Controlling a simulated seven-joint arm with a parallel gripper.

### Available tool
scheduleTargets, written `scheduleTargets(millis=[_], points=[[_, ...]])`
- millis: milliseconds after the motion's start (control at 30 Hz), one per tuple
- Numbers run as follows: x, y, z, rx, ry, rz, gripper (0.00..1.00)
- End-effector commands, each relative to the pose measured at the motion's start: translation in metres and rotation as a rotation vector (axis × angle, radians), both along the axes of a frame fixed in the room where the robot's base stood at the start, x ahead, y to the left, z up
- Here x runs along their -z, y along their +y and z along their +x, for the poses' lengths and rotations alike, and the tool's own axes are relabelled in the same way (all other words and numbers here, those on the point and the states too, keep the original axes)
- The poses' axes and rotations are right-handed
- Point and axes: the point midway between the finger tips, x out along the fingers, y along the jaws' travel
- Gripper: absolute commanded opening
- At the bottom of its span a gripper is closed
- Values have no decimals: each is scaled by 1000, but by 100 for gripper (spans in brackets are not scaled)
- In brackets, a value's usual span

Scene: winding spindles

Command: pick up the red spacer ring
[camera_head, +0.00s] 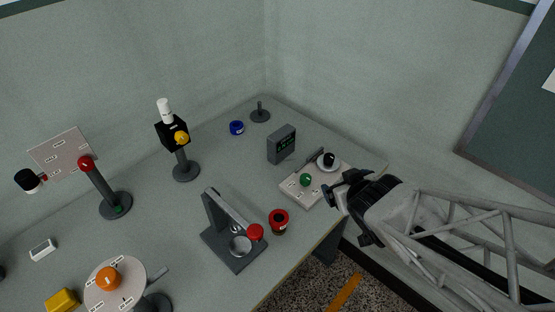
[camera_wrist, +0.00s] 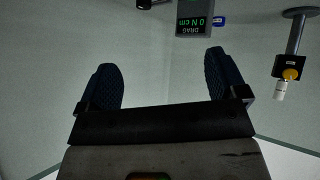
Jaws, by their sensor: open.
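The red spacer ring (camera_head: 278,222), a short red cylinder with a dark centre, stands upright on the grey table near its front edge. It is not visible in the wrist view. My gripper (camera_head: 337,191) is at the right in the head view, right of the ring and apart from it, by the front edge of the pale board. In the wrist view its two dark fingers (camera_wrist: 163,85) are spread wide with nothing between them.
The pale board (camera_head: 293,194) bears a green ball (camera_head: 305,180) and a black knob. A display box (camera_head: 281,144) and a blue ring (camera_head: 237,128) are farther back.

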Motion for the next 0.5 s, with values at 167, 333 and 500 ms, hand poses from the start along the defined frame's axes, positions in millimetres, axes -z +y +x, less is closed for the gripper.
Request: scheduleTargets(millis=[167,333,500], points=[[30,30,-9,-160,-71,68,91],[56,61,-28,-321,-115,162,91],[74,85,-49,-448,-133,255,91]])
